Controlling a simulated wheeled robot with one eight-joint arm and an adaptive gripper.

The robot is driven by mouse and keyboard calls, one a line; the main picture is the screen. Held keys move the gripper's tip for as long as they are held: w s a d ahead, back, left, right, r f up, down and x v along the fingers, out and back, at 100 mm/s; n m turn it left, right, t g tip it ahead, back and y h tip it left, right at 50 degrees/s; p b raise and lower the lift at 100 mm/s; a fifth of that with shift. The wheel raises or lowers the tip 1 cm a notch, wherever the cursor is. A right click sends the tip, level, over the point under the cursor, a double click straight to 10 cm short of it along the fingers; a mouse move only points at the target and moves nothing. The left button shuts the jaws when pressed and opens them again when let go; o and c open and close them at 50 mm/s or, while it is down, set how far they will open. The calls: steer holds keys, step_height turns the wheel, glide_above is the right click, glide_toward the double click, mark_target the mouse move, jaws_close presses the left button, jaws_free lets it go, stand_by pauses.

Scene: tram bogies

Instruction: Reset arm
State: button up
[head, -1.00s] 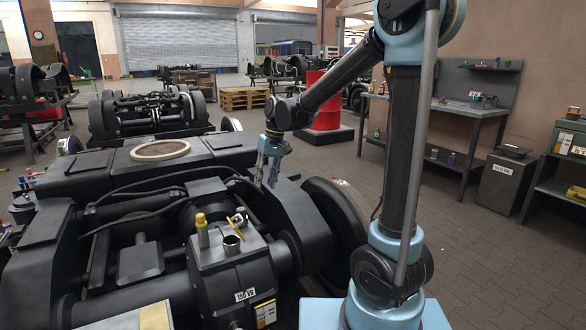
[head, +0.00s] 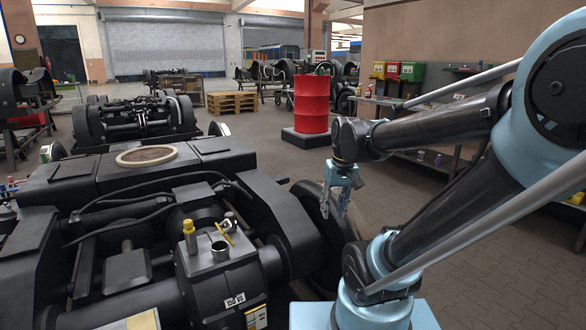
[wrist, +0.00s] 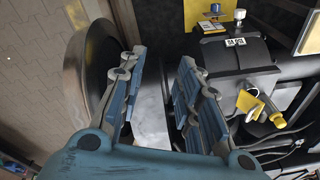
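The gripper is open and empty. Beyond the fingers the wrist view shows the bogie's wheel (wrist: 92,80) on the left and its labelled housing on the right.
A red barrel (head: 312,104) stands on a dark base behind my gripper. A workbench (head: 430,150) runs along the right wall behind my arm. Floor is clear at lower right.

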steer(key=s+d+f+m+h, duration=0.1)
steer(key=s+d+f, duration=0.5)
steer(key=s, duration=0.2)
steer(key=shift+d+f+m+t, duration=0.35)
steer(key=shift+d+m+t, duration=0.05)
steer(key=shift+a, duration=0.1)
